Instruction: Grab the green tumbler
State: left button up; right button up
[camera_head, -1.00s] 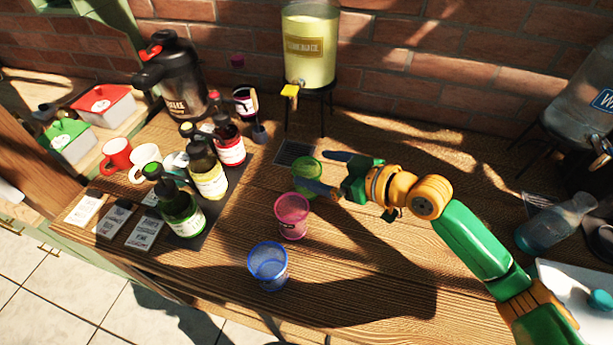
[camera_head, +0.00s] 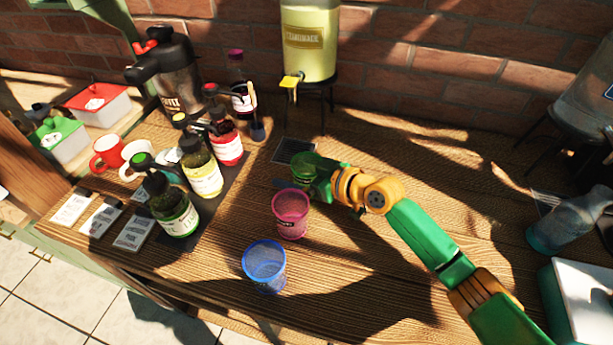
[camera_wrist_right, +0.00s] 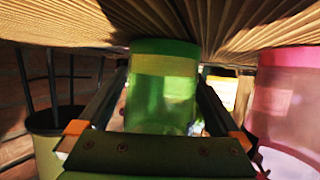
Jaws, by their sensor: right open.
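The green tumbler (camera_head: 304,167) stands on the wooden table behind the pink tumbler (camera_head: 291,214). My right gripper (camera_head: 300,174) is open and level with it, reaching in from the right. In the right wrist view the green tumbler (camera_wrist_right: 162,88) sits between the two open fingers (camera_wrist_right: 158,95), one finger along each side. Part of the tumbler is hidden by my gripper in the head view. My left gripper is not in view.
A blue tumbler (camera_head: 265,266) stands near the front edge. Several syrup bottles (camera_head: 203,173) stand to the left. The lemonade dispenser (camera_head: 309,42) is behind on a stand.

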jog(key=c, duration=1.3)
